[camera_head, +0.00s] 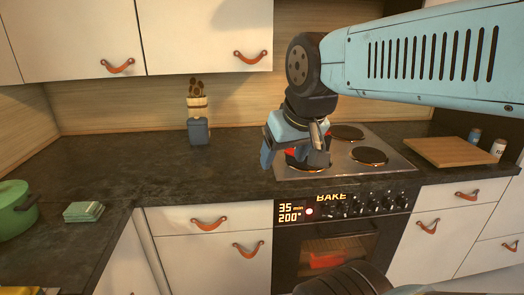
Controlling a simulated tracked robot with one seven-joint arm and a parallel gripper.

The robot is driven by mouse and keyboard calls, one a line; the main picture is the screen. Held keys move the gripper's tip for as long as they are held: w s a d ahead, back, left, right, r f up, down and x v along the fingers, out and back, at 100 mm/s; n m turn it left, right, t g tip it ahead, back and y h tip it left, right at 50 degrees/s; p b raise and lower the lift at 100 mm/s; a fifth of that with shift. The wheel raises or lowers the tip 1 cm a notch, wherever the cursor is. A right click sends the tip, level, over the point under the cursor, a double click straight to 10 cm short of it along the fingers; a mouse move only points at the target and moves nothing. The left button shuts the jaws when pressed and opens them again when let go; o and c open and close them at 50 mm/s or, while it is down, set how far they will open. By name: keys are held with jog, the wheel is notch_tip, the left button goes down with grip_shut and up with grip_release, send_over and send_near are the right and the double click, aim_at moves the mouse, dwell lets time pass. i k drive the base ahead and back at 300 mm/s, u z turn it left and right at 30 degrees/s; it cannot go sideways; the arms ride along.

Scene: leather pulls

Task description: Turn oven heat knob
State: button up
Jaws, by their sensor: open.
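The oven (290,250) is built into the counter front, with a dark control panel and a glass door. Its display (290,213) reads 35 min and 200°, and BAKE shows beside it. A row of several dark knobs (357,206) runs along the panel to the right; which one sets the heat I cannot tell. My gripper (293,160) is open, pointing down over the left part of the stove top, above and behind the panel. It is apart from the knobs. Something red shows between or behind its fingers, partly hidden.
The stove top has several round hotplates (369,155). A cutting board (450,151) and small shakers (498,149) stand to the right. A blue utensil holder (198,131), a green pot (14,209) and green cloths (84,211) are left. A red dish (327,260) shows inside the oven.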

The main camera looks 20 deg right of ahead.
aim_at(342, 209)
jog(key=z, duration=1.2)
jog(key=k, duration=0.85)
jog(key=u, duration=0.6)
